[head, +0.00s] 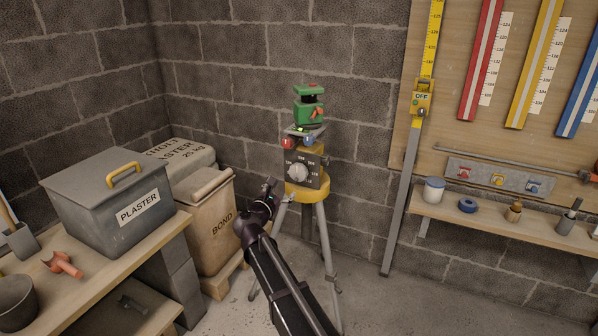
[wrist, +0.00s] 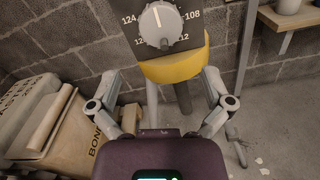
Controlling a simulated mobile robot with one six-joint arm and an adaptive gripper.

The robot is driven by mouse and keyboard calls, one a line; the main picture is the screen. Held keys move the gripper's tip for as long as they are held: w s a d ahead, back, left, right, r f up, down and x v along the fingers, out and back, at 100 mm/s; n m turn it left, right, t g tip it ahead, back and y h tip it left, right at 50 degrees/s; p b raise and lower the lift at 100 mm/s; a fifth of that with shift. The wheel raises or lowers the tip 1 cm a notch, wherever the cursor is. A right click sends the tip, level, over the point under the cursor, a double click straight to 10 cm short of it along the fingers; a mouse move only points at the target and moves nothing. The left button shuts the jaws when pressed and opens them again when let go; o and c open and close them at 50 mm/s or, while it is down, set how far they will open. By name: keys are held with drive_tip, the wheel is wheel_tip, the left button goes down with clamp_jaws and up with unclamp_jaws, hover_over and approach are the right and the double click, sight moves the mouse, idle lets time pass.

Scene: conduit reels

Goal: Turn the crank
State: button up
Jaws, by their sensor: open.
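A tripod stands by the wall with a yellow head (head: 304,192) and a dark dial box (head: 314,172) on it. The box has a pale round knob (head: 298,171) with numbers around it. The knob (wrist: 160,24) also shows at the top of the wrist view. A small dark part (head: 325,160) sticks out at the box's right side; I cannot tell whether it is the crank. My gripper (head: 271,187) is left of the tripod head in the head view. In the wrist view my gripper (wrist: 162,76) is open and empty, its fingers spread below the dial, apart from it.
A green device (head: 309,113) sits above the dial box, with red and blue balls (head: 288,143) below. A shelf (head: 480,222) and wall board stand at right.

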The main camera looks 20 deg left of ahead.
sight(297, 173)
drive_tip(key=w, duration=0.8)
drive_tip(key=w+d, duration=0.1)
drive_tip(key=w, duration=0.3)
drive_tip(key=shift+w, duration=0.25)
drive_tip(key=c, duration=0.8)
drive_tip(key=shift+w+a, duration=0.1)
drive_tip(key=shift+a, duration=0.15)
drive_tip(key=shift+d, duration=0.15)
